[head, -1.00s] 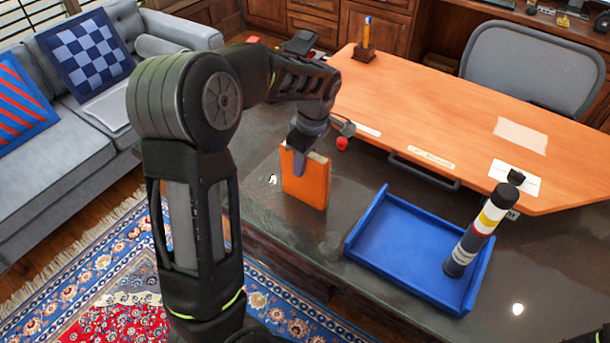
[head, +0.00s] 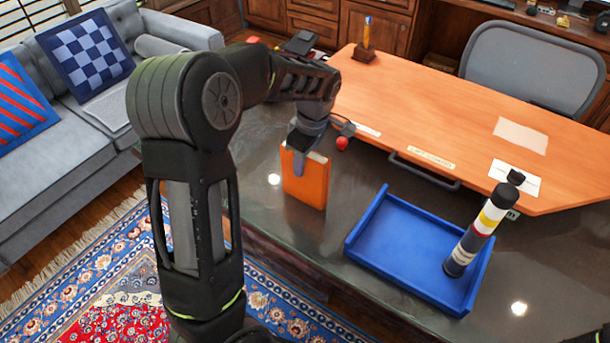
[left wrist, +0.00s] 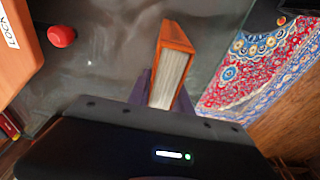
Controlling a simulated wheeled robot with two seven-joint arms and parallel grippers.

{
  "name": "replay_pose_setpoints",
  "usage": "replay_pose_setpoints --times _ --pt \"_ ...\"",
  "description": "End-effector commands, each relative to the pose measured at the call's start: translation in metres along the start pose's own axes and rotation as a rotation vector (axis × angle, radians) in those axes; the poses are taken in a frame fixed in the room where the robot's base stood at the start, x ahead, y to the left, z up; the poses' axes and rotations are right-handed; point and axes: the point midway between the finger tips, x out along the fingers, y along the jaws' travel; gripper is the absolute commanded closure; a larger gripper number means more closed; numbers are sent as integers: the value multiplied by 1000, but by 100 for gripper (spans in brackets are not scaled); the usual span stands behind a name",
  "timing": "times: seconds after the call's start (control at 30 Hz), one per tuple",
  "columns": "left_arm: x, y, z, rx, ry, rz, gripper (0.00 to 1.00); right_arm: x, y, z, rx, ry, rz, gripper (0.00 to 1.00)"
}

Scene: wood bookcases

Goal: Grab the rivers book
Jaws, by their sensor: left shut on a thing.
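An orange book (head: 306,180) stands upright on the dark table, its cover facing me in the head view; I cannot read a title on it. My left gripper (head: 299,160) comes down from above and is shut on the book's top edge. In the left wrist view the book (left wrist: 174,68) sits between the two purplish fingers (left wrist: 160,92), with its pale pages and orange cover edges showing. The far finger is hidden by the book in the head view. My right gripper is not clearly in view.
A blue tray (head: 373,224) lies to the right of the book, with a striped cylinder (head: 477,238) standing in it. A small red ball-like thing (head: 342,143) is just behind the book. An orange wooden desk top (head: 440,120) lies beyond.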

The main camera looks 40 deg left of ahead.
Motion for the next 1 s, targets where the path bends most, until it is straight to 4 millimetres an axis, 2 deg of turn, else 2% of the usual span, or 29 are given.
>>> replay_pose_setpoints --times 0.37,0.8,1.0 --pt "-10 1 -2 -1 0 4 100 -4 -2 0 0 0 0 40" --pt "-88 1 -13 0 0 5 100 3 1 0 0 0 0 40" --pt "-104 0 -16 0 -1 2 100 3 1 0 0 1 0 40"
